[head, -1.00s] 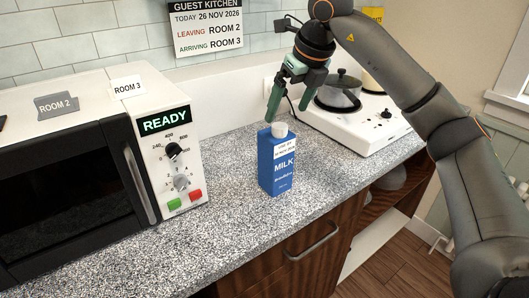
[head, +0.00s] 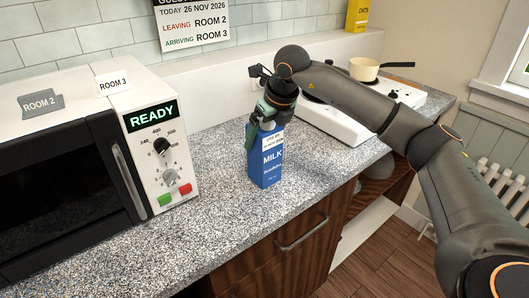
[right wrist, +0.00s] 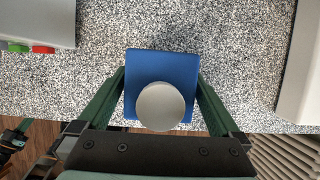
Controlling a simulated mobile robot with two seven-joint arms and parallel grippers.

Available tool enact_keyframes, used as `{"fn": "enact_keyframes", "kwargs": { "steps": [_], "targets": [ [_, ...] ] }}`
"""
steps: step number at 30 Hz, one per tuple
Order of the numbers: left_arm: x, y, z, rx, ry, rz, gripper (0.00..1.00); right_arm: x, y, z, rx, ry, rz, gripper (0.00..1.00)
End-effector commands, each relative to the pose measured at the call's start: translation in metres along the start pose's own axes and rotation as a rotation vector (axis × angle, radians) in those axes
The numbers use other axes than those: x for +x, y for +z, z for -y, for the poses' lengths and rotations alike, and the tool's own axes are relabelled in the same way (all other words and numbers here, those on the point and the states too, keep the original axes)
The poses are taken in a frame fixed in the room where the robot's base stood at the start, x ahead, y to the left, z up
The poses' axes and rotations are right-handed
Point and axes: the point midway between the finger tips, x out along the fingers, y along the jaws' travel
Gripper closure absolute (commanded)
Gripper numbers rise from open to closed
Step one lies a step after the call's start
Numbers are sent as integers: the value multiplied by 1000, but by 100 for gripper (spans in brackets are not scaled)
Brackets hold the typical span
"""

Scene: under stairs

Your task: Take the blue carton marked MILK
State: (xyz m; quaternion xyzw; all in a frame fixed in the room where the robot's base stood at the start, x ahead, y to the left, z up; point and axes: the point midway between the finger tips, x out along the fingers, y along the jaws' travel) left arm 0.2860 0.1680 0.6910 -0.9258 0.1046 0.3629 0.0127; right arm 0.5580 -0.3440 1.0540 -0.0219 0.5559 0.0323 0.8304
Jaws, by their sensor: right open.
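The blue carton marked MILK (head: 266,168) stands upright on the speckled counter. In the right wrist view its blue top (right wrist: 160,62) and round white cap (right wrist: 160,106) show from above. My right gripper (head: 264,124) is over the carton from above, pointing down. In the right wrist view the green fingers of this gripper (right wrist: 160,78) are open, one on each side of the carton. I cannot tell whether they touch it. What looks like my left gripper (right wrist: 14,138) shows in part at the lower left edge of the right wrist view.
A microwave (head: 70,165) stands left of the carton, with ROOM 2 (head: 40,103) and ROOM 3 (head: 113,82) cards on top. A white hob (head: 335,122) with a cream pan (head: 364,70) is at the back right. The counter (head: 225,215) around the carton is clear.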

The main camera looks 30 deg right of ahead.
Motion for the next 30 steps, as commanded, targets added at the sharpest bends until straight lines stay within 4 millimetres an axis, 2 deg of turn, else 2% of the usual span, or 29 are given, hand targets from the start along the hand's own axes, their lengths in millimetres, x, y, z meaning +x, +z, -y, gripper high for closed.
{"fn": "enact_keyframes", "kwargs": {
  "steps": [7, 30],
  "targets": [
    [0, 0, 0, 0, 0, -1, 100, 1, 0, 0, 0, 0, 1, 2],
    [0, -1, 0, 0, 0, -2, 100, 0, 1, 0, 0, 1, 2, 89]
  ]
}}
